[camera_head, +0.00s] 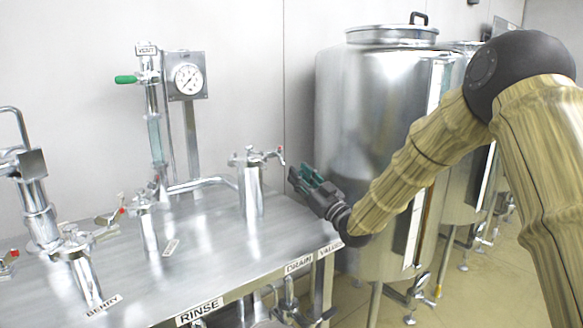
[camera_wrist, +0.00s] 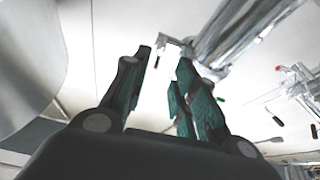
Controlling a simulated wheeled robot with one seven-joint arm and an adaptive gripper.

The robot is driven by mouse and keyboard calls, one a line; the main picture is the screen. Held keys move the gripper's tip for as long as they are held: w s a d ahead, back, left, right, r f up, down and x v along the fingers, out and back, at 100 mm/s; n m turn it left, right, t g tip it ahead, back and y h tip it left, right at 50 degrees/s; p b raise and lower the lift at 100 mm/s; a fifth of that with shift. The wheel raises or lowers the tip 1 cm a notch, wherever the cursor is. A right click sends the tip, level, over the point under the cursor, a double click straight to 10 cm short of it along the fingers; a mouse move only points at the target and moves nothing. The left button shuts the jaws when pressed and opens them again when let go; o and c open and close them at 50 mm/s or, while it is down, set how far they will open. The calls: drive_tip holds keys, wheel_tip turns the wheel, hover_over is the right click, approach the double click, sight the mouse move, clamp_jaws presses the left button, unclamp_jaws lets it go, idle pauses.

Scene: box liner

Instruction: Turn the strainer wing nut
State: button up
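Several upright steel housings with top fittings stand on the steel bench; no label in view names the strainer. The nearest housing to my gripper (camera_head: 298,176) is an upright steel cylinder (camera_head: 252,188) with small fittings and red-tipped handles on top (camera_head: 256,155). A wing nut cannot be made out clearly among them. My gripper is to the right of this cylinder, apart from it, by the bench's back right corner. A steel cylinder (camera_wrist: 235,38) lies just beyond the fingertips there.
The steel bench (camera_head: 210,255) carries more valves, a pressure gauge (camera_head: 187,79) and a green-handled vent valve (camera_head: 126,79). Labels reading RINSE (camera_head: 200,311) and DRAIN (camera_head: 299,264) are on its front edge. A large steel tank (camera_head: 365,110) stands behind my gripper.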

drive_tip(key=v, duration=0.4)
drive_tip(key=shift+s+d, duration=0.1)
drive_tip(key=shift+s, duration=0.05)
